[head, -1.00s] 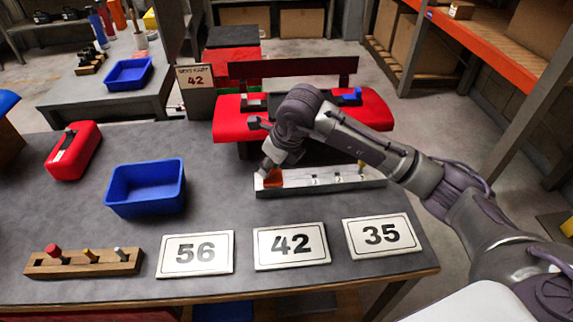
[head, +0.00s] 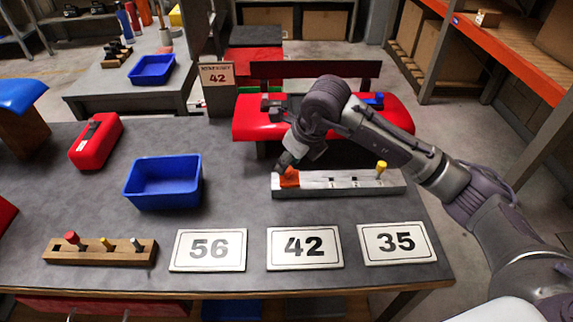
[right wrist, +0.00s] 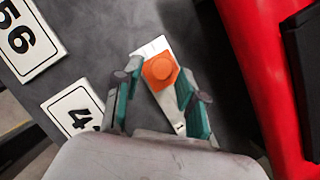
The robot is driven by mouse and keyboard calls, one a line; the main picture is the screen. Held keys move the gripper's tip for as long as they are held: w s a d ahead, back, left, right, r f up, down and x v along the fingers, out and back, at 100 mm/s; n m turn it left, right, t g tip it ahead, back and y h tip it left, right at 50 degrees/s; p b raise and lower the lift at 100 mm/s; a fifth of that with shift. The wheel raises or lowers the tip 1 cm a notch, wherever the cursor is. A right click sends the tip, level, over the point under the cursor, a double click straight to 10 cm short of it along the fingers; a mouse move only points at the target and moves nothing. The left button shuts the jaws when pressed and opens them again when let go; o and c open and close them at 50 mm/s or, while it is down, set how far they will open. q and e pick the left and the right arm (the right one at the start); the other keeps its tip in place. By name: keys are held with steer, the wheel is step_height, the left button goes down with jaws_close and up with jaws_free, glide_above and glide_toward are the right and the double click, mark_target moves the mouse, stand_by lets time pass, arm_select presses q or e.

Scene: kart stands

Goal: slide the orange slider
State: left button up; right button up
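The orange slider (head: 289,178) sits at the left end of a pale metal rail (head: 340,189) on the grey table. In the right wrist view the slider (right wrist: 160,72) is a block with a round knob on top. My right gripper (head: 284,164) is low at that left end. The right wrist view shows its fingers (right wrist: 158,92) spread on either side of the slider, with visible space between; contact cannot be told. My left gripper is not in view.
A yellow peg (head: 381,169) stands near the rail's right end. A red kart body (head: 252,118) lies behind the rail. Number plates, including the 42 plate (head: 304,247), lie in front. A blue bin (head: 162,184) stands to the left.

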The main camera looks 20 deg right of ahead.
steer(key=v, duration=0.9)
steer(key=shift+s+r, duration=0.1)
steer(key=shift+r, duration=0.05)
